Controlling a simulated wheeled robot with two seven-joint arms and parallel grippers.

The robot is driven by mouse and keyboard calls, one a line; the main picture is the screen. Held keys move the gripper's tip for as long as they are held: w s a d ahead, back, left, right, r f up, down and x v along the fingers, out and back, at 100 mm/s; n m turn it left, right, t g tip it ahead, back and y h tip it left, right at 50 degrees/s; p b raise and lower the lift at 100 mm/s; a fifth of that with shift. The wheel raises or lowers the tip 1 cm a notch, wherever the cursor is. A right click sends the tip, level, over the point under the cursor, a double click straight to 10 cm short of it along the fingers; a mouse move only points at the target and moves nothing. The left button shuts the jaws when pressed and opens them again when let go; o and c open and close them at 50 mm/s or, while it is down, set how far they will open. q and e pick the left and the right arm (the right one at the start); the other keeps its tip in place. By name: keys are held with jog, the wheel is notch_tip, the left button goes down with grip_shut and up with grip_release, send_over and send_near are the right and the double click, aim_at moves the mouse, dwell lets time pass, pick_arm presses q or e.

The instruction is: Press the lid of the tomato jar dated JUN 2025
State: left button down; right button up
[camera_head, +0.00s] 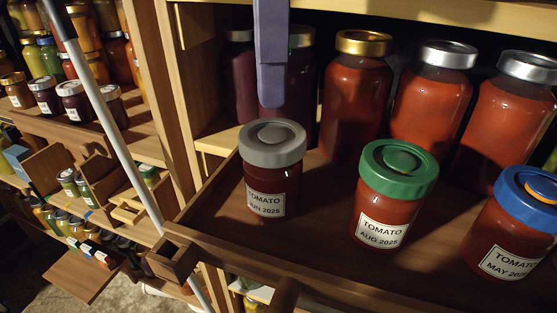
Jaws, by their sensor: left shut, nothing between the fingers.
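The tomato jar labelled JUN 2025 (265,170) stands upright at the front left of the wooden shelf tray. It holds red contents, and its wide grey lid (259,153) has a round raised centre. My left gripper (270,102) shows as purple-blue fingers, shut and empty, pointing down from the top edge. In the picture its tips end just above the grey lid's far edge, and I see a small gap between them. The rest of this gripper is out of frame. My right gripper is not in view.
A green-lidded tomato jar, AUG 2025 (392,197), and a blue-lidded one, MAY 2025 (512,225), stand to the right. Several taller jars (357,95) stand behind. The wooden tray edge (330,283) runs in front, and a pale pole (120,145) slants at left.

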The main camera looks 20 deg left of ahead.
pick_arm(q)
jog(key=shift+r, duration=1.8)
